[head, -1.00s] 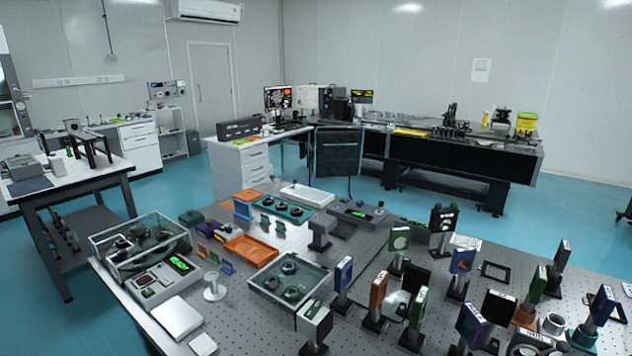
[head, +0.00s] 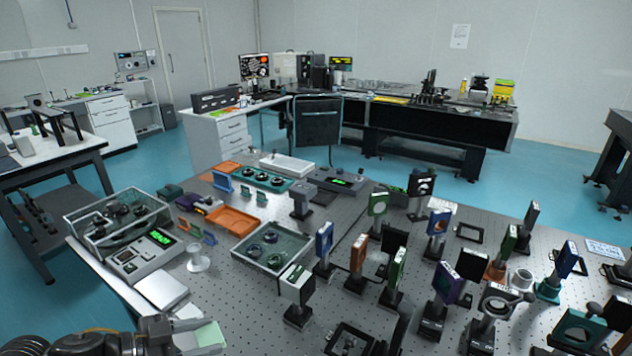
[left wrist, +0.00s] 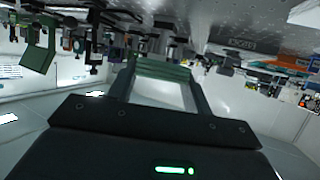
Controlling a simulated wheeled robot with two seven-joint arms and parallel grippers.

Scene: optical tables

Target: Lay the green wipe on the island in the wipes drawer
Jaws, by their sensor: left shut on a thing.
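My left gripper (head: 180,334) is low at the left front of the optical table in the head view. It is shut on the pale green wipe (head: 207,337), which sticks out to the right of the fingertips. The left wrist view shows a green edge of the wipe (left wrist: 161,70) between the two fingers. Whether the wipe still touches the table is hard to tell. A white drawer unit (head: 233,138) stands under the far desk, its drawers looking shut. I cannot tell which drawer is for wipes. My right gripper is not in view.
The perforated table (head: 235,322) is crowded with mounted optics. A white flat box (head: 160,290), a grey meter (head: 143,258) and a clear tray (head: 115,220) stand close behind the gripper. Blue floor (head: 45,290) is free to the left.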

